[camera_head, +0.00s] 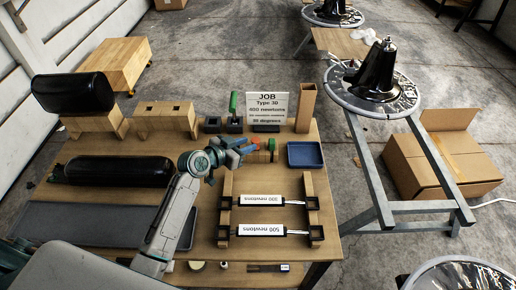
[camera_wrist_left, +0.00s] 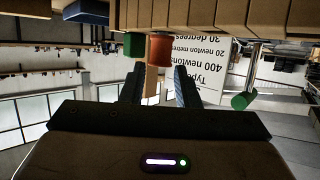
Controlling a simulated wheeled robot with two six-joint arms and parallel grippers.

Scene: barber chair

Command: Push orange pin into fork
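My left gripper (camera_head: 243,145) is at the back middle of the wooden table, with its blue fingers pointing right. In the left wrist view (camera_wrist_left: 158,76) the fingers are spread apart, with nothing visibly clamped between them. The orange pin (camera_wrist_left: 160,48) shows there just beyond the fingertips, lined up with the gap. A green cylinder (camera_wrist_left: 133,45) is beside it. In the head view the orange pin (camera_head: 254,143) is largely hidden by the fingers, near a green piece (camera_head: 272,145). I cannot make out the fork clearly. My right gripper is not in view.
A job sign (camera_head: 267,104), a wooden post (camera_head: 306,108) and a green-handled tool (camera_head: 233,108) stand behind the gripper. A blue tray (camera_head: 305,155) is to the right. Two labelled struts (camera_head: 262,201) (camera_head: 262,230) lie across wooden rails in front. Black cushions (camera_head: 112,171) are left.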

